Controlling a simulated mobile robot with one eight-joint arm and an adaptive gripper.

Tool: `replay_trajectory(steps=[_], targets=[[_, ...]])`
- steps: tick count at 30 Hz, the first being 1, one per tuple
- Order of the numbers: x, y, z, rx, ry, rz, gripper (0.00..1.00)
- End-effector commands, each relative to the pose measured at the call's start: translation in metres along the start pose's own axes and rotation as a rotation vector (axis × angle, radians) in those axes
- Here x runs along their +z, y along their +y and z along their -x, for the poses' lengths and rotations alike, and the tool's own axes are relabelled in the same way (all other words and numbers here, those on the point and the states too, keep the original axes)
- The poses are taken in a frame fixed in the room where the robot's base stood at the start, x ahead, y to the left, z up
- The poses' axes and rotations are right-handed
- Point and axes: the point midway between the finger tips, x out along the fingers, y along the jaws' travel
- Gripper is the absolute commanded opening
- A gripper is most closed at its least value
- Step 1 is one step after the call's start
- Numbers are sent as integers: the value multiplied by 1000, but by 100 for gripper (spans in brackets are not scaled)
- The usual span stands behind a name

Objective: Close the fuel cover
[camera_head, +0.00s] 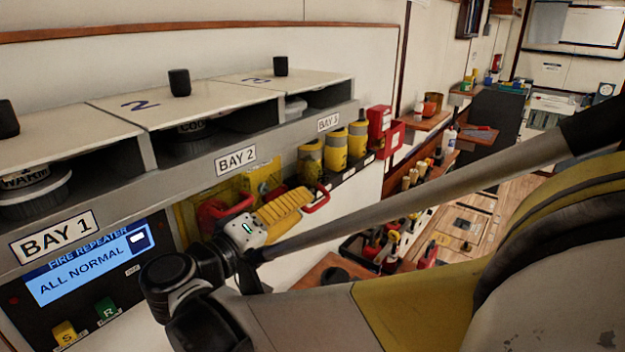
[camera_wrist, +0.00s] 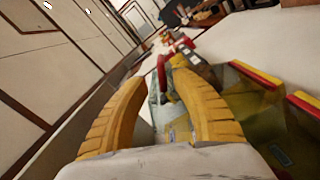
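Yellow see-through covers sit under the bay shelf, partly behind my gripper: one (camera_head: 263,172) stands just beyond the fingers. In the wrist view, a clear yellowish cover (camera_wrist: 240,105) with a red and yellow edge lies to the right of my fingers. I cannot read a fuel label on any of them, so I cannot tell which is the fuel cover. My gripper (camera_head: 303,192) has yellow ribbed fingers. In the wrist view the fingers (camera_wrist: 160,88) are apart with a gap between them, and nothing is clearly held. A red handle (camera_head: 318,197) shows by the fingertips.
The shelf with BAY 1, BAY 2 (camera_head: 236,159) and BAY 3 signs runs above my gripper. A fire repeater panel (camera_head: 90,267) reading ALL NORMAL is at lower left.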

Motion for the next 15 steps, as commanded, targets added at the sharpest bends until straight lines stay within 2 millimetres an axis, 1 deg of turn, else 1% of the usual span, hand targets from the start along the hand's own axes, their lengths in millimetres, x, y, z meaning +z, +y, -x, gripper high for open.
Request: replay_trajectory(steps=[1,4,15], targets=[[0,0,6,-1,2,0,32],[0,0,11,0,1,0,32],[0,0,15,0,0,0,32]])
